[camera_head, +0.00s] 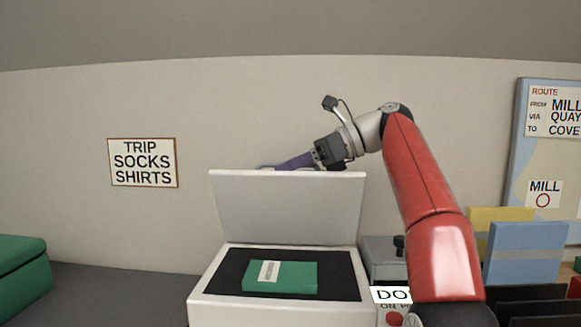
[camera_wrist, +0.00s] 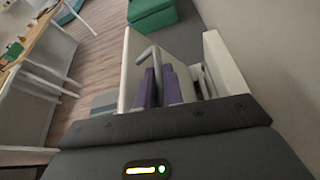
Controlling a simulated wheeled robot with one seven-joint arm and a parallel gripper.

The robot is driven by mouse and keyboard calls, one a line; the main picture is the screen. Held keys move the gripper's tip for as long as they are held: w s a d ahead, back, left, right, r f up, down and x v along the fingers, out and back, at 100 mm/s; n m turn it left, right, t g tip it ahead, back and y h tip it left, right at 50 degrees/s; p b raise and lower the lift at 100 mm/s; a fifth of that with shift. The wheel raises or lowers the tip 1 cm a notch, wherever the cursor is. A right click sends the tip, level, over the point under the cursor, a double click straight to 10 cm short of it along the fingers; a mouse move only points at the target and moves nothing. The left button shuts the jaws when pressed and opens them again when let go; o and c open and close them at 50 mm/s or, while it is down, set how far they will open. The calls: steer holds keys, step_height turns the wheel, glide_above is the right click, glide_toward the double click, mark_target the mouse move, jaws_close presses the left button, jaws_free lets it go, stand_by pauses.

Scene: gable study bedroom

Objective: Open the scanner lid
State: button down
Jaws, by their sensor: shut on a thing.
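The scanner (camera_head: 208,292) stands in front of me with its pale lid (camera_head: 288,208) raised nearly upright at the back. A green booklet (camera_head: 290,277) with a light label lies on the dark scanner bed (camera_head: 338,262). My gripper (camera_head: 276,166) reaches in from the right behind the lid's top edge, its purple fingers partly hidden by the lid. In the wrist view, my gripper (camera_wrist: 160,80) is shut on the bent grey handle (camera_wrist: 149,54) of the lid, whose panel (camera_wrist: 134,64) stands beside the fingers.
A grey box (camera_head: 380,246) with a dark knob and a partly hidden label stands right of the scanner. Blue and yellow folders (camera_head: 527,250) stand further right. A green box (camera_head: 22,268) is at the far left. The wall is close behind the lid; the dark surface left of the scanner is clear.

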stand_by(0.3)
steer(key=c, duration=1.5)
jaws_free()
steer(key=shift+s, duration=0.1)
